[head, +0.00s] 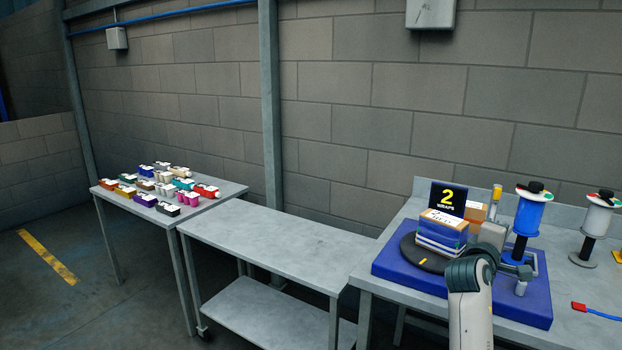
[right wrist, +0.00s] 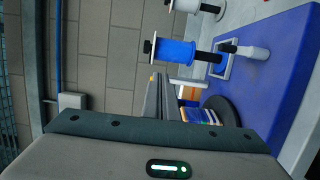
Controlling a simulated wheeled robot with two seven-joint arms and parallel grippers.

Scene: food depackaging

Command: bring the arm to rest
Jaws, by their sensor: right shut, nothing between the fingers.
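My right arm comes up from the lower right of the head view. My left gripper is out of view.
A blue base (head: 400,268) carries the turntable. A blue spool (head: 529,215) and a white spool (head: 597,218) stand right of my gripper. A "2 WRAPS" sign (head: 448,197) stands behind the stack. The middle bench (head: 280,252) is clear; the left table (head: 215,205) holds several colored packs.

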